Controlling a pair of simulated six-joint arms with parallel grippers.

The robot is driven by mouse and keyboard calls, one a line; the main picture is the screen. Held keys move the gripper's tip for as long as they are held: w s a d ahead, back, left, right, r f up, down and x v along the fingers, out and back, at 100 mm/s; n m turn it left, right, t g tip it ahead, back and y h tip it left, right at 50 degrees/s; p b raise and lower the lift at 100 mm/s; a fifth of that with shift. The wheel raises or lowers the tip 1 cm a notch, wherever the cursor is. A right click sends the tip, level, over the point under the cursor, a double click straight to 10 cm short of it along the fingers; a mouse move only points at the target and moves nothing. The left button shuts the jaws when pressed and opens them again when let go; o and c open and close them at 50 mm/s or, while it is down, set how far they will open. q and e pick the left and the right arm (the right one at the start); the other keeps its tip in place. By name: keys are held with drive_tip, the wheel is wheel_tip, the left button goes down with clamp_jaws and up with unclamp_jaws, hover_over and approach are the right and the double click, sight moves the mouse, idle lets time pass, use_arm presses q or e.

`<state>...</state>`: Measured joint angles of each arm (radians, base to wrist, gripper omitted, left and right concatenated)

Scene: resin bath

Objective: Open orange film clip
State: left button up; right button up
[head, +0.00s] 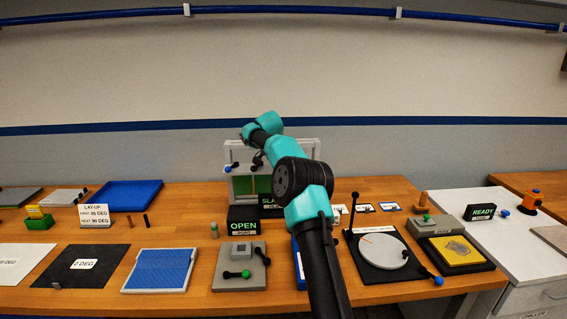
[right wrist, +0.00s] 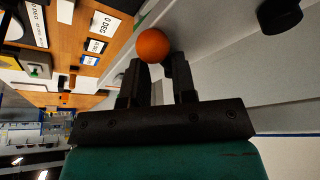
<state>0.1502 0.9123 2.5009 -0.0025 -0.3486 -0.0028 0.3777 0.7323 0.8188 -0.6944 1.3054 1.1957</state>
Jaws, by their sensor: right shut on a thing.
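In the right wrist view an orange ball (right wrist: 152,46) sits at the fingertips of my right gripper (right wrist: 157,68). I take it to be the knob of the orange film clip; the rest of the clip is hidden. The gripper is shut on it, beside a pale grey frame bar (right wrist: 215,75). In the head view my right arm reaches up to a grey frame (head: 285,146) with a green panel (head: 243,186) at the back of the bench. The fingers and the orange knob cannot be made out there. My left gripper is not in view.
A blue knob (head: 228,169) is at the frame's left side. A black OPEN sign (head: 243,226) stands in front. A grey block with a lever (head: 240,270), a blue tray (head: 160,270) and a white disc (head: 384,251) lie nearer. Bare wood (head: 185,222) shows left of the frame.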

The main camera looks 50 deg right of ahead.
drive_tip(key=shift+o, duration=0.2)
drive_tip(key=shift+w+a+f+m, duration=0.15)
drive_tip(key=shift+f+m, duration=0.1)
drive_tip(key=shift+m, duration=0.05)
drive_tip(key=o, duration=0.7)
drive_tip(key=shift+w+a, duration=0.1)
drive_tip(key=shift+o, duration=0.2)
drive_tip(key=shift+r, duration=0.1)
drive_tip(key=shift+r, duration=0.15)
